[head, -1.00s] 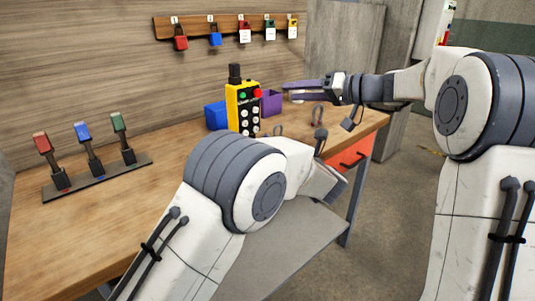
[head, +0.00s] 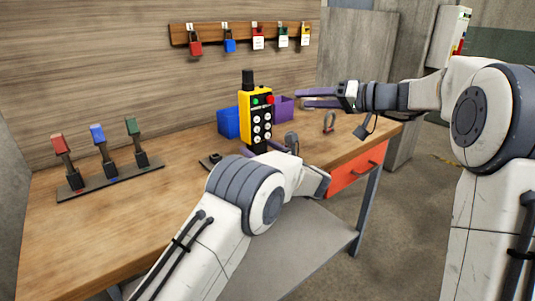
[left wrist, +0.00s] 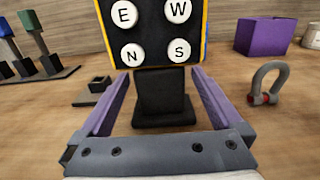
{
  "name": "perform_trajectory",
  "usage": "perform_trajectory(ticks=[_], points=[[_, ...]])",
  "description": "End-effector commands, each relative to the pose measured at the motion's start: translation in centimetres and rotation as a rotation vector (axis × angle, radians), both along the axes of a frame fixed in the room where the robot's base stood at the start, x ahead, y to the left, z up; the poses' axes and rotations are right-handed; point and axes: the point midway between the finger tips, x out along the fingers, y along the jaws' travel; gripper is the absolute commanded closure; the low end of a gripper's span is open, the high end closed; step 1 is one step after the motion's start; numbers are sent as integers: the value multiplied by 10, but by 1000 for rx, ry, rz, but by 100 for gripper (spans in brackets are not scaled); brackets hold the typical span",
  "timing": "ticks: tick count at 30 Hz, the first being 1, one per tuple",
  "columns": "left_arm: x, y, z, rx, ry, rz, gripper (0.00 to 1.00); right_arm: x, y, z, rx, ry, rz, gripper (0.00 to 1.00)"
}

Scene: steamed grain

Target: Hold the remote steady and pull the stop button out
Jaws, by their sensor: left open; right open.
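The yellow and black remote (head: 256,120) stands upright on the workbench, with a red stop button (head: 271,99) at its upper right. Its lower face with white E, W, N and S buttons (left wrist: 152,32) fills the top of the left wrist view; the stop button is out of that frame. My left gripper (left wrist: 160,77) is open, its purple fingers on either side of the remote's black stand (left wrist: 163,92), with visible gaps. In the head view my left arm partly hides this gripper. My right gripper (head: 301,99) is open and empty, just right of the stop button.
Blue (head: 229,122) and purple (head: 284,109) bins stand behind the remote. Three colored-handled levers (head: 104,157) stand at left. Padlocks hang on a wall rack (head: 240,34). The front left of the workbench (head: 100,230) is clear.

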Motion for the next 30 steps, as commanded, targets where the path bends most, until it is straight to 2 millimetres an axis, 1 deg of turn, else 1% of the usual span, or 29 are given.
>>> perform_trajectory(ticks=[4,13,14,15,17,18,21,30], points=[[8,6,0,0,1,0,0,0,0,0,0,0,0,50],[9,7,0,1,1,-1,0,0,0,0,0,0,0,50],[9,7,0,1,1,-1,12,0,0,0,0,0,0,50],[9,7,0,1,1,-1,27,0,0,0,0,0,0,50],[9,7,0,1,1,-1,50,0,0,0,0,0,0,50],[9,7,0,1,1,-1,65,0,0,0,0,0,0,50],[9,7,0,1,1,-1,100,0,0,0,0,0,0,50],[9,7,0,1,1,0,100,0,0,0,0,0,0,50]])
